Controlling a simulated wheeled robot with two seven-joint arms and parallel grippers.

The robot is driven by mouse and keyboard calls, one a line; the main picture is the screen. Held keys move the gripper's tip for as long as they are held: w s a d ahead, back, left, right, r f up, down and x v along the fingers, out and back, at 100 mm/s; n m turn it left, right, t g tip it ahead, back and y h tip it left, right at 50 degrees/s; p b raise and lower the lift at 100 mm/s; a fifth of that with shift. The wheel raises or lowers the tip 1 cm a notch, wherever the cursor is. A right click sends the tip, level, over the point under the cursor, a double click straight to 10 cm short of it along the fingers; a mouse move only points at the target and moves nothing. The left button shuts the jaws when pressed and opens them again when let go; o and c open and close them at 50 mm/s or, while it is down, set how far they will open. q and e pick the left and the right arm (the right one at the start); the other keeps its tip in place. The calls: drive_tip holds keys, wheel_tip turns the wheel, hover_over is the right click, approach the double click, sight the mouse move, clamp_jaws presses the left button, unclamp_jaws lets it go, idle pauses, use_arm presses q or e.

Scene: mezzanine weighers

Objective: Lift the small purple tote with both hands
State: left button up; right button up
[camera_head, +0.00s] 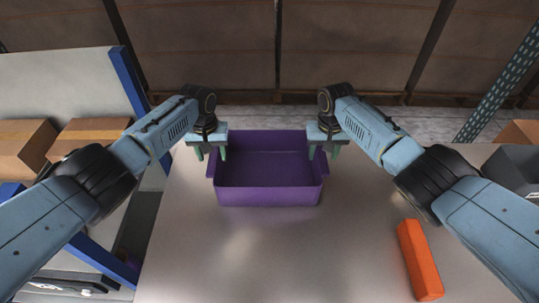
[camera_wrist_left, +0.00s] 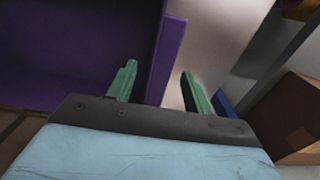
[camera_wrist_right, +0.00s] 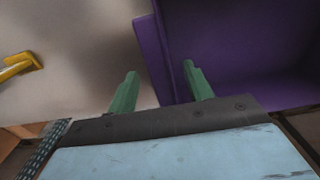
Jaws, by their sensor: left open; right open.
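The small purple tote (camera_head: 268,195) sits upright on the grey table, open at the top and empty. My left gripper (camera_head: 210,153) is open at its left end wall. In the left wrist view the tote's side rim (camera_wrist_left: 168,60) shows between the open green fingers (camera_wrist_left: 155,85). My right gripper (camera_head: 324,152) is open at its right end wall. In the right wrist view the tote's rim (camera_wrist_right: 152,55) lies between the open fingers (camera_wrist_right: 158,85). I cannot tell whether any finger touches the wall.
An orange block (camera_head: 420,262) lies on the table (camera_head: 240,255) at front right. A blue-framed shelf (camera_head: 128,80) with cardboard boxes (camera_head: 92,132) stands at the left. A grey bin (camera_head: 516,168) is at the far right. The table in front of the tote is clear.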

sight(213, 158)
use_arm(q)
drive_tip(key=shift+f, duration=1.8)
use_arm(e)
drive_tip(key=shift+f, duration=1.8)
use_arm(q)
clamp_jaws()
use_arm(e)
clamp_jaws()
